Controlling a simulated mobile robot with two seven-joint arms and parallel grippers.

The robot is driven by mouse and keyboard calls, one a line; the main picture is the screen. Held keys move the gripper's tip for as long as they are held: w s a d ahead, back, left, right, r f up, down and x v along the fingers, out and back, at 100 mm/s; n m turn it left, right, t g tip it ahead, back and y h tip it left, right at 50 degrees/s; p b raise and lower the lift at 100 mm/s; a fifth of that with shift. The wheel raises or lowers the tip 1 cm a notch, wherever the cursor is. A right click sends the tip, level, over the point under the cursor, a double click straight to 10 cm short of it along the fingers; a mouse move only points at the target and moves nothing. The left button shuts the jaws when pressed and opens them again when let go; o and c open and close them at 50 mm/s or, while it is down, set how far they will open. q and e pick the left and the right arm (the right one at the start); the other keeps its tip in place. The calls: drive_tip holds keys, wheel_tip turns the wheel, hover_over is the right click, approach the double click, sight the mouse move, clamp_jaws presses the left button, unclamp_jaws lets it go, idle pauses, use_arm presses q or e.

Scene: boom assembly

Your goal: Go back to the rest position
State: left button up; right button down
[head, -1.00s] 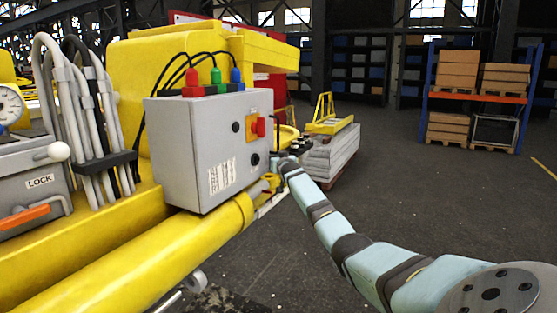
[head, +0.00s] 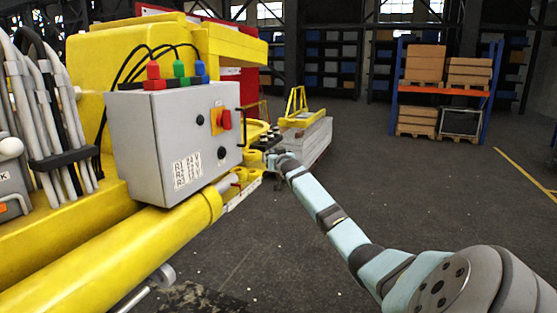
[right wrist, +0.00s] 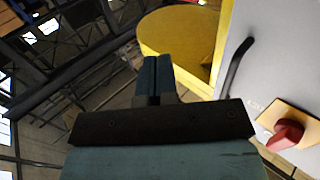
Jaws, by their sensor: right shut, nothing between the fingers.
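My right arm comes in from the lower right in the head view and reaches toward the yellow boom. Its gripper end (head: 272,160) is small there, beside the right end of the grey control box (head: 165,145). In the right wrist view the right gripper (right wrist: 155,65) is shut, its fingers together with nothing between them. The grey box also shows there at the right, with its black handle (right wrist: 238,62) and red knob (right wrist: 287,134) beside the gripper. A round yellow part (right wrist: 180,40) lies beyond the fingertips. My left gripper is not in view.
The yellow boom tube (head: 120,260) runs along the lower left. Grey hoses (head: 45,120) stand at the left. A stack of grey slabs (head: 308,138) is behind the gripper. A blue and orange shelf (head: 442,90) with boxes stands at the back right. The floor between is clear.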

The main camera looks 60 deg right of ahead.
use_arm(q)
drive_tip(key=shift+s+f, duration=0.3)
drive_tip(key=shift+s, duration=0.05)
use_arm(e)
drive_tip(key=shift+s+d, duration=0.15)
drive_tip(key=shift+s, duration=0.8)
